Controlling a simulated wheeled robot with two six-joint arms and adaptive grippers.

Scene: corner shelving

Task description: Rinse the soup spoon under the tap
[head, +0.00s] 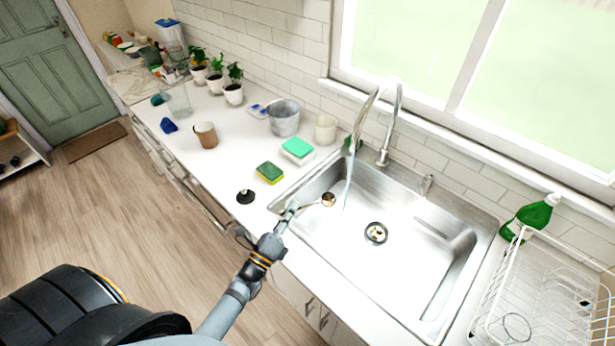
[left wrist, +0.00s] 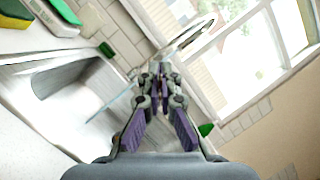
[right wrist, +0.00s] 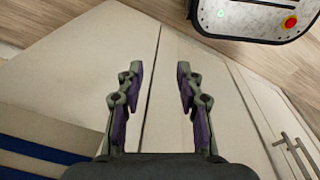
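The soup spoon (head: 328,199) shows its brownish bowl over the left part of the steel sink (head: 340,248). My left gripper (head: 292,209) is shut on its handle at the sink's front left edge. The left wrist view shows the fingers (left wrist: 160,80) close together; the spoon is hard to make out there. The tap (head: 385,150) stands behind the sink, and a thin water stream (head: 352,165) comes down from its spout. The spoon bowl appears just left of the stream, apart from it in the picture. My right gripper (right wrist: 160,70) is open and empty, away from the sink.
A green-yellow sponge (head: 270,172), a turquoise sponge (head: 298,147) and a dark round stopper (head: 246,196) lie left of the sink. A green bottle (head: 528,217) and white dish rack (head: 545,290) stand right. A drain (head: 376,233) is in the basin.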

